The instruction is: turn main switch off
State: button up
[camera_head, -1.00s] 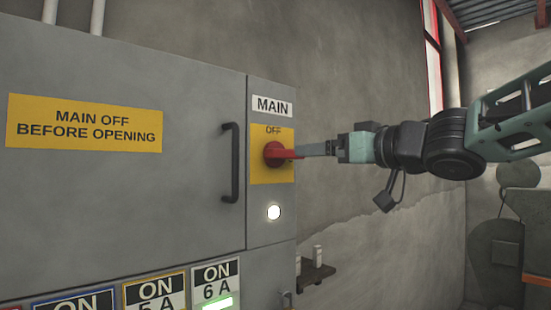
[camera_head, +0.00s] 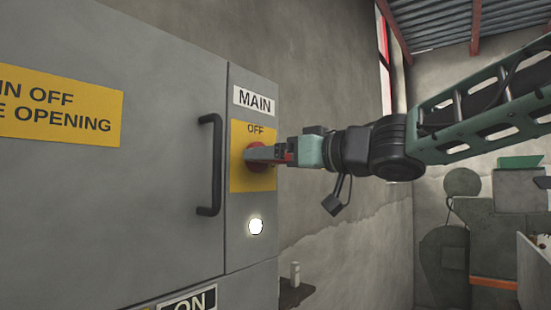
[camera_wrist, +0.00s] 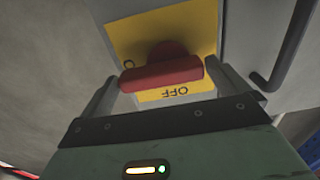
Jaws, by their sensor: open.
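The main switch is a red rotary handle (camera_head: 257,165) on a yellow plate (camera_head: 262,184) under a MAIN label. OFF is printed at the top of the plate. In the wrist view the red handle (camera_wrist: 160,73) lies crosswise between my fingers, with OFF upside down below it and a partly hidden letter at its left. My gripper (camera_head: 258,153) is at the handle from the right and covers part of it. The fingers (camera_wrist: 167,92) are apart, one beyond each end of the handle. I cannot tell whether either finger touches it.
A white lamp (camera_head: 256,227) below the switch is lit. A black door handle (camera_head: 211,165) sticks out just left of the switch plate. The grey cabinet (camera_head: 130,200) carries a yellow warning sign (camera_head: 60,100).

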jog(key=c, duration=0.7)
jog(key=shift+n, duration=0.3)
jog(key=n+b, duration=0.1)
jog(key=n, duration=0.4)
jog(key=n+b, duration=0.1)
jog(key=n, duration=0.5)
jog(key=s+r+n, duration=0.1)
jog(key=n, duration=0.5)
jog(key=shift+a+b, duration=0.35)
jog(key=shift+b, duration=0.05)
jog(key=shift+n, duration=0.3)
jog(key=o, duration=0.7)
